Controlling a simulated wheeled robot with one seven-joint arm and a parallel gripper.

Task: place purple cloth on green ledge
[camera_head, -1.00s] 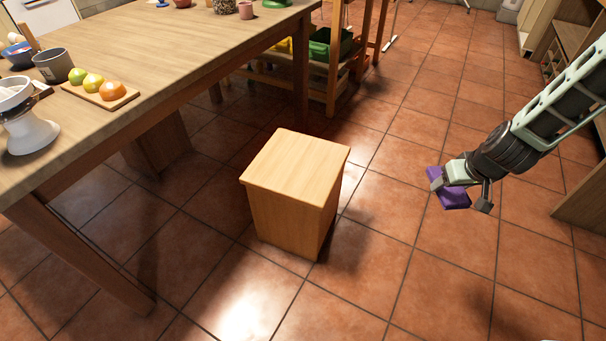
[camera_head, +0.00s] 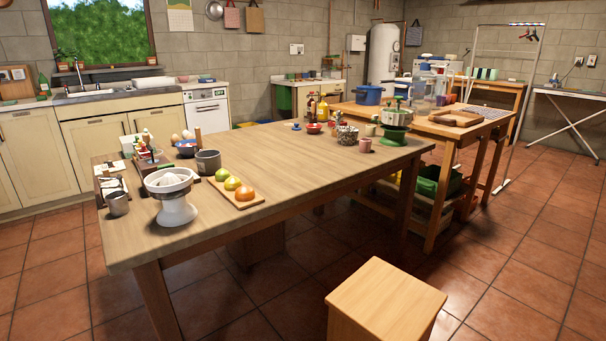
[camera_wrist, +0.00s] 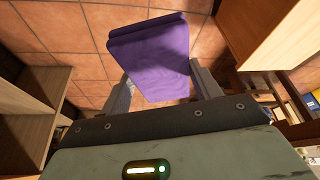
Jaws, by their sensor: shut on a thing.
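The purple cloth (camera_wrist: 150,50) is a folded, flat piece in the wrist view. My gripper (camera_wrist: 163,88) is shut on it, with one finger on each side, and holds it above the tiled floor. Neither the cloth nor my gripper shows in the head view. I cannot make out a clear green ledge.
A wooden stool or box (camera_head: 385,300) stands close in front. A long wooden table (camera_head: 290,155) bearing crockery and fruit fills the middle. A second wooden table (camera_head: 480,122) stands behind it. Open tiled floor (camera_head: 520,260) lies to the right. Wooden furniture flanks my gripper in the wrist view.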

